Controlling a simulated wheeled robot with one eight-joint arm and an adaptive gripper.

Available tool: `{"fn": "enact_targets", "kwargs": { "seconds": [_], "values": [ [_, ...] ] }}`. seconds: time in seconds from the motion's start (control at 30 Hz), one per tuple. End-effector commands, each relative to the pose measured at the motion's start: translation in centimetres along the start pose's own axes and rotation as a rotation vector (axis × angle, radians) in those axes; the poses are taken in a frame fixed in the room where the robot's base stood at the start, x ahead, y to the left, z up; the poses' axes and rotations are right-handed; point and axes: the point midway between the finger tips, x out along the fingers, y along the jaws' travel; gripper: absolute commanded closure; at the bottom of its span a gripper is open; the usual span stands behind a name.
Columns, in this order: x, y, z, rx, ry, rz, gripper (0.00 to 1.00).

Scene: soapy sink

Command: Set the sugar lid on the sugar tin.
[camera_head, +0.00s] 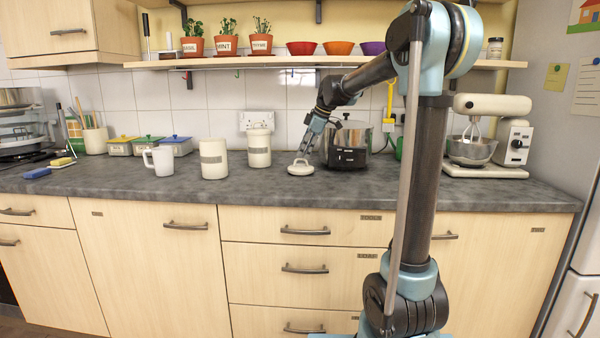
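A round cream lid with a small knob (300,170) is on or just over the grey worktop, right of the canisters. My gripper (304,154) points down at the lid's knob from above; its fingers are too small to tell whether they are open or shut on it. A cream canister with a grey label (213,160) stands upright to the left and appears to have no lid. A second cream canister (259,148) stands behind and between, and seems to have its lid on. The labels are too small to read, so I cannot tell which is the sugar tin.
A white mug (160,161) stands left of the front canister. Three small lidded boxes (148,146) are behind it. A stand mixer (505,140) is far right. The worktop's front strip (260,192) is clear.

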Motion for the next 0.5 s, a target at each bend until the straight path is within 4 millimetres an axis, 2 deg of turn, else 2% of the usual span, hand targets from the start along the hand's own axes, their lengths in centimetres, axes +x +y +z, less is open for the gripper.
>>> {"fn": "enact_targets", "kwargs": {
  "seconds": [0.2, 0.5],
  "values": [
    [2.8, 0.0, 0.0, -0.001, 0.000, -0.001, 0.81],
    [3.4, 0.0, -0.1, -0.001, 0.000, 0.000, 0.81]
  ]
}}
